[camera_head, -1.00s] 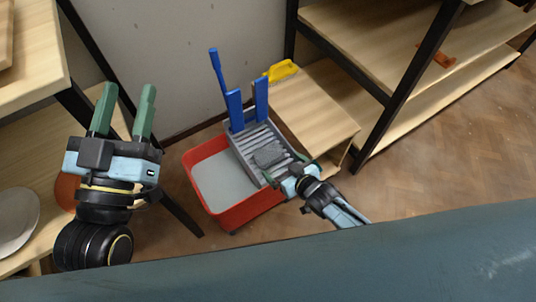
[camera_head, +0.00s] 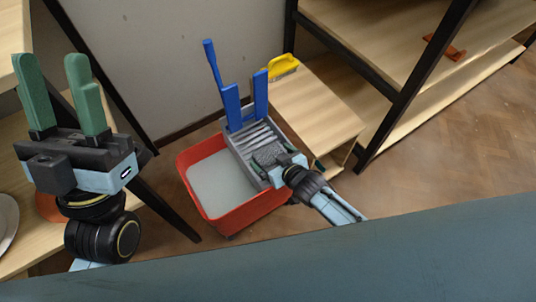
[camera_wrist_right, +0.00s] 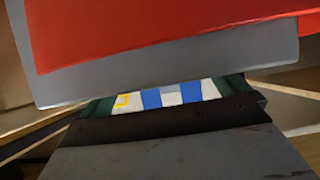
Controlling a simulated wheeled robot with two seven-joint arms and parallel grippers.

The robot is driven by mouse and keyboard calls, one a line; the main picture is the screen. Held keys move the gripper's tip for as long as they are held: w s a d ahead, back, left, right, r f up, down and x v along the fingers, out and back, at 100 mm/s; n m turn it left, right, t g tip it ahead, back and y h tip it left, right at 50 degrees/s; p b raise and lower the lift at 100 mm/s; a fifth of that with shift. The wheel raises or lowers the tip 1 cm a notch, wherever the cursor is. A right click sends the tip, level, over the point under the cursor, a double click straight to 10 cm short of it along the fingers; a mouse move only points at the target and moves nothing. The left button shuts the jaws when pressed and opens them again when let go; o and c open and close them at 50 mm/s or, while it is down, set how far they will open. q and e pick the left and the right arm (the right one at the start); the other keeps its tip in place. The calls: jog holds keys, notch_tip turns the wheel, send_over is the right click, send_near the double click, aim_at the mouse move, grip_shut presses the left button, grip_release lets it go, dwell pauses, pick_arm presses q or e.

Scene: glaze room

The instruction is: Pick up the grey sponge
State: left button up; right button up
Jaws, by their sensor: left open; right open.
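The grey sponge (camera_head: 267,149) lies on the ribbed grey rack (camera_head: 243,146) over the red bucket in the head view, partly hidden by my right gripper. My right gripper (camera_head: 273,155) is open and low over the rack, with its fingers close to the sponge; I cannot tell whether they touch it. In the right wrist view I see the green fingertips (camera_wrist_right: 170,95) apart, but I cannot make out the sponge. My left gripper (camera_head: 62,90) is open and empty, raised at the left, well away from the sponge.
The red bucket (camera_head: 243,217) holds pale liquid. Blue upright handles (camera_head: 232,107) stand at the rack's far end. A wooden shelf with a yellow brush (camera_head: 283,67) stands close on the right. Dark shelf posts flank the bucket. Open floor lies at the right.

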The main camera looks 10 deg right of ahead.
jog(key=shift+w+a+f, duration=0.2)
jog(key=shift+w+f, duration=0.05)
jog(key=shift+w, duration=0.15)
jog(key=c, duration=0.9)
jog(key=shift+o, duration=0.2)
jog(key=shift+r, duration=0.15)
